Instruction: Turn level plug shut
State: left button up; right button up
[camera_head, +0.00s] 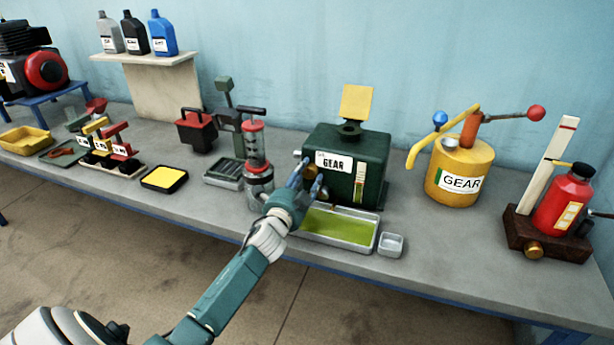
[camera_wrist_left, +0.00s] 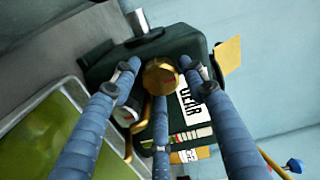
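The dark green GEAR tank (camera_head: 373,149) stands on the bench and also fills the middle of the left wrist view (camera_wrist_left: 105,70). Its round brass plug (camera_wrist_left: 161,77) sits on the front face, between the fingertips of my left gripper (camera_wrist_left: 158,72). In the head view my left gripper (camera_head: 311,182) is at the tank's lower left front and mostly covers the plug. Its three blue fingers are spread around the plug, with narrow gaps at the two upper fingertips; contact by the lower finger is unclear. My right gripper is not in view.
A red-and-grey pump (camera_head: 254,150) stands close left of the tank. A yellow GEAR can (camera_head: 459,165) stands to the right, with bare bench between.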

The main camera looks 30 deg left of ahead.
pick_arm(q)
jog(key=shift+o, duration=0.3)
jog(key=shift+s, duration=0.1)
jog(key=v, duration=1.2)
jog(key=shift+f, duration=0.1)
